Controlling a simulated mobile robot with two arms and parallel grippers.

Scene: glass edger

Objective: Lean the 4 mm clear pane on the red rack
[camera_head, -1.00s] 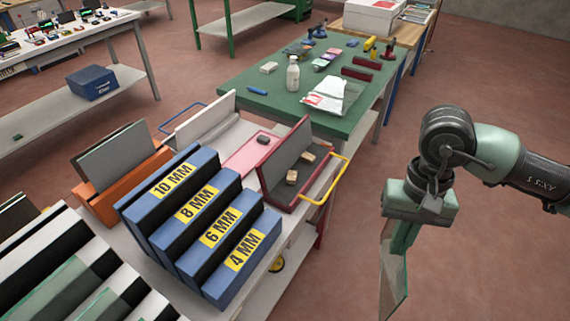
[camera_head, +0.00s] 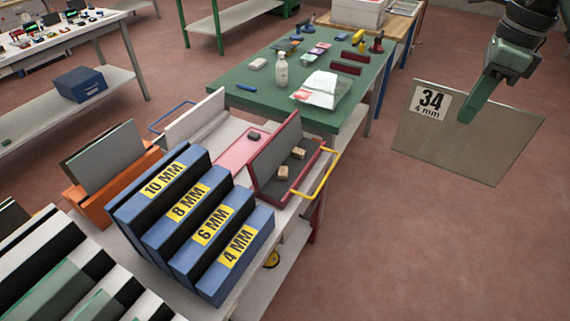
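My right gripper (camera_head: 472,108) is shut on the top edge of a flat, greyish see-through pane (camera_head: 445,140). The pane carries a white label reading 34 and 4 mm. It hangs in the air above the open floor, right of the green table and apart from everything else. The red rack (camera_head: 275,155) stands on the cart, left of the pane, with a grey sloping back and a dark red frame. Small wooden blocks (camera_head: 284,173) sit on its base, and no pane leans in it. My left gripper is out of view.
A yellow handle (camera_head: 317,177) sticks out at the rack's right side. Blue slots marked 10, 8, 6 and 4 MM (camera_head: 238,247) stand in front of it. An orange rack (camera_head: 97,205) holding a grey sheet is left. The green table (camera_head: 225,92) is behind. Floor is clear at right.

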